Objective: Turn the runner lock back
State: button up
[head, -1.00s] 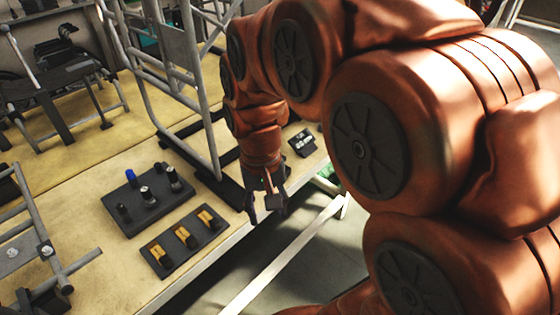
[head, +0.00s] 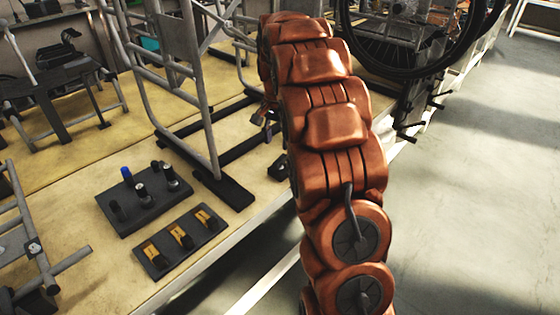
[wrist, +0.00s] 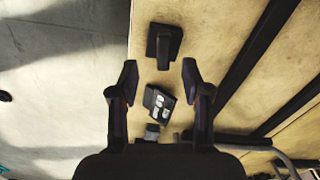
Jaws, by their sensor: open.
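My gripper (wrist: 160,80) is open in the wrist view, its two dark fingers apart with nothing gripped. A black square piece with a raised bar (wrist: 164,46) sits on the yellow tabletop beyond the fingertips; it may be the runner lock, but I cannot tell for sure. A small black box with white marks (wrist: 157,103) lies below, between the fingers in the picture. In the head view my arm hides most of the gripper, and a small dark piece (head: 278,168) shows beside the arm near the table edge.
A black tray with several upright knobs (head: 145,200) and a flat holder with orange-marked slots (head: 180,240) lie on the yellow table (head: 90,165). A grey tube frame (head: 205,100) stands behind them. A large black wheel (head: 425,70) is at the upper right. The floor at right is open.

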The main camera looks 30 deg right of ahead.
aim_at(280, 159)
jog(key=shift+w+d+f+m, duration=0.2)
jog(key=shift+w+d+f, duration=0.2)
jog(key=shift+d, duration=0.15)
jog(key=shift+w+d+f+m, duration=0.2)
jog(key=shift+w+d+f, duration=0.15)
jog(key=shift+d, duration=0.15)
notch_tip(280, 159, down, 6)
jog(key=shift+s+f+p, duration=0.1)
jog(key=shift+f+p, duration=0.05)
jog(key=shift+p, duration=0.2)
jog(key=shift+f, duration=0.7)
grip_shut()
